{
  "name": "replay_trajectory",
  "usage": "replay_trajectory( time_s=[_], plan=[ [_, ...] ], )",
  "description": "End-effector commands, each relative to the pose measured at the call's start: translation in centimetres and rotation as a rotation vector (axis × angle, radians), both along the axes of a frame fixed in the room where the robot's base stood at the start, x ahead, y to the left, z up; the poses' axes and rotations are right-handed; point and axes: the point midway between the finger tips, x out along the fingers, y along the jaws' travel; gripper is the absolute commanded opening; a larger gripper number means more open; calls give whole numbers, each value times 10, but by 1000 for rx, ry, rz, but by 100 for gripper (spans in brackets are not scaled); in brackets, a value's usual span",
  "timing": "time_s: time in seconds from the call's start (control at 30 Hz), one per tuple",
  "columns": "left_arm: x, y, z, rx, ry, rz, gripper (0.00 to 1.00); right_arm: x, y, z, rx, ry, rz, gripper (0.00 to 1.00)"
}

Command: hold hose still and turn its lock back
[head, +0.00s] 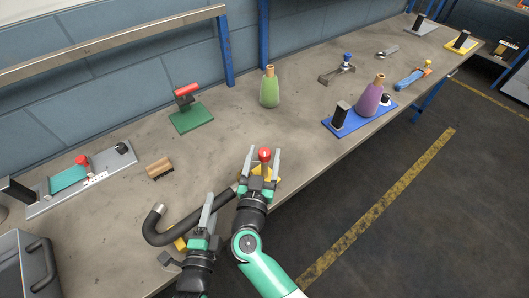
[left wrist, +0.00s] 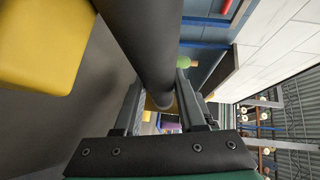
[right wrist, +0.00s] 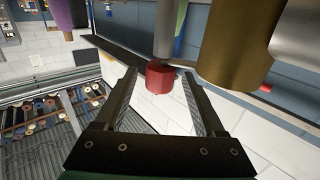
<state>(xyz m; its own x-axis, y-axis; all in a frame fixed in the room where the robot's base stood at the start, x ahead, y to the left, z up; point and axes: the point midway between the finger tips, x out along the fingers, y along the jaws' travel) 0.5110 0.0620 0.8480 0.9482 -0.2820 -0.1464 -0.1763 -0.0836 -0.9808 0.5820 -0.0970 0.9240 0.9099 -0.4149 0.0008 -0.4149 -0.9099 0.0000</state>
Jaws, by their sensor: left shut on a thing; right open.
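The black hose (head: 190,232) lies curved near the table's front edge, with a bright metal end at its left. My left gripper (head: 207,212) is shut on the hose. In the left wrist view the hose (left wrist: 145,45) passes between its fingers. The red knob (head: 264,154), which I take for the lock, stands at the hose's far end. In the right wrist view the red knob (right wrist: 160,76) sits on a grey stem between the open fingers of my right gripper (right wrist: 163,82), with gaps on both sides. A brass cylinder (right wrist: 232,50) is beside it.
Yellow blocks (left wrist: 45,40) are by the hose. A wooden brush (head: 159,168), a green plate (head: 191,118) with a red-handled clamp and a green bottle (head: 269,88) stand behind. A grey crate (head: 28,265) is at the left. The table between has free room.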

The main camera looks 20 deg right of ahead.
Motion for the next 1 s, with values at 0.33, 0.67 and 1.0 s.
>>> replay_trajectory(
  time_s=[0.33, 0.67, 1.0],
  plan=[
    [0, 0, 0, 0, -1, 0, 0, 9, -4, 0, 0, 1, 0, 72],
    [0, 0, 0, 0, -1, 0, 0, 8, -4, 0, 0, 1, 0, 16],
    [0, 0, 0, 0, -1, 0, 0, 8, -4, -1, 1, 2, 8, 0]
  ],
)
